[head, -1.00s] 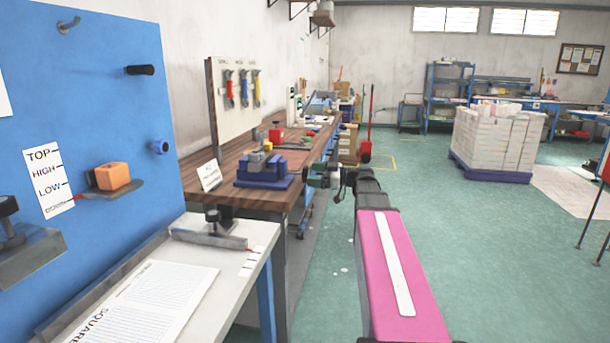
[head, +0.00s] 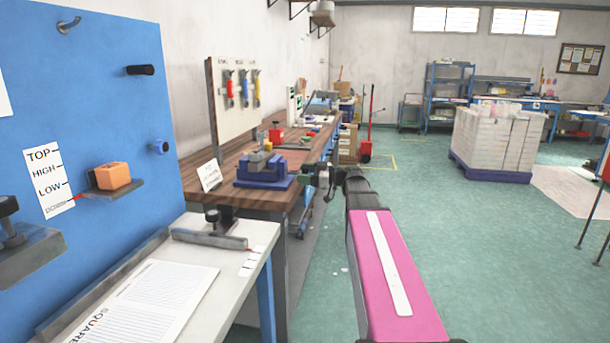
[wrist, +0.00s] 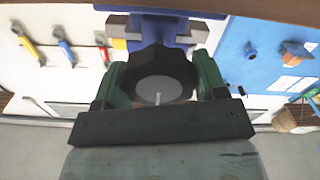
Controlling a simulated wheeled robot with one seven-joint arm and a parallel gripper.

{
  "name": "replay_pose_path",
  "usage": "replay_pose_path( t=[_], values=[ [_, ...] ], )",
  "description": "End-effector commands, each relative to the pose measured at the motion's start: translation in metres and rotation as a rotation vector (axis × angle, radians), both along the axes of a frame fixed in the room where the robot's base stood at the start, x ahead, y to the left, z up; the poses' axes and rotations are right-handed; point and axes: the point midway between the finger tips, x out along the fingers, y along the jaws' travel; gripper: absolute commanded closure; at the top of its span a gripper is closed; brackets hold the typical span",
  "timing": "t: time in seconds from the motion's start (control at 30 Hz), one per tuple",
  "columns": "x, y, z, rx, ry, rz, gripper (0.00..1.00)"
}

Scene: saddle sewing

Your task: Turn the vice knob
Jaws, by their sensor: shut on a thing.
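The blue vice (head: 263,174) with grey jaws stands on the near end of the wooden workbench in the head view. Its blue body (wrist: 165,27) also shows at the top of the wrist view. The dark vice knob (wrist: 158,78), with a grey round face and a pale line on it, fills the middle of the wrist view. The green fingers of my gripper (wrist: 160,85) sit on either side of the knob, shut on it. In the head view my gripper (head: 316,174) is at the vice's right, past the bench edge, and the knob is hard to make out.
A white card (head: 209,175) stands left of the vice. A tool board (head: 240,95) with coloured tools rises behind. A blue panel (head: 105,110) and a white table (head: 215,262) are at near left. Open green floor (head: 470,240) lies to the right.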

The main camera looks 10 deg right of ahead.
Motion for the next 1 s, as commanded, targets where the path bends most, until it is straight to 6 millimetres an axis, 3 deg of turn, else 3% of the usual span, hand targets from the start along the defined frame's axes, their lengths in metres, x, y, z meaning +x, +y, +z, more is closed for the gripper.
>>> replay_pose_path(
  t=[0.37,1.0],
  values=[
    [0.0003,-0.0002,0.0001,0.047,0.115,0.001,0.58],
    [0.0026,-0.0012,-0.0003,0.27,0.652,0.001,0.58]
  ],
)
